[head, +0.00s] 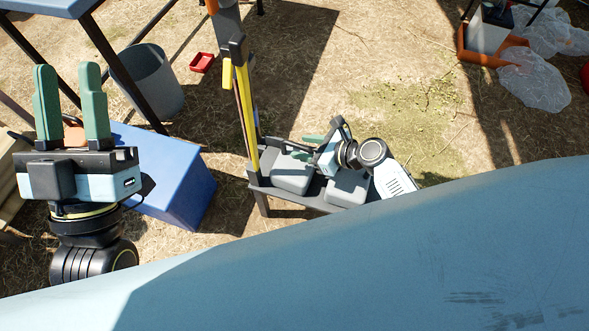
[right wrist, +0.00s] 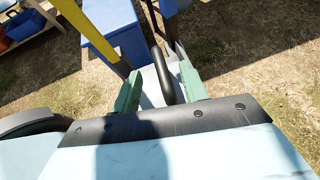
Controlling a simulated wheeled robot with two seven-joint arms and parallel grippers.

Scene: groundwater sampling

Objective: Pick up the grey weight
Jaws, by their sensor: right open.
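Two rounded grey weights, a left one (head: 293,173) and a right one (head: 346,188), sit on a dark low stand in the head view. My right gripper (head: 302,143) is just above them, its green fingers pointing left. In the right wrist view my right gripper (right wrist: 160,85) is open, with a dark curved handle (right wrist: 161,72) between its fingers. A grey surface (right wrist: 150,95) shows below the handle. I cannot tell whether the fingers touch it. My left gripper (head: 67,75) is open and empty, its fingers pointing up, at the far left.
A yellow-and-black post (head: 243,110) rises at the stand's left end. A blue box (head: 170,180) stands left of the stand, with a grey bin (head: 150,85) behind it. A red tray (head: 202,62) lies on the ground. Bare ground is free right of the stand.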

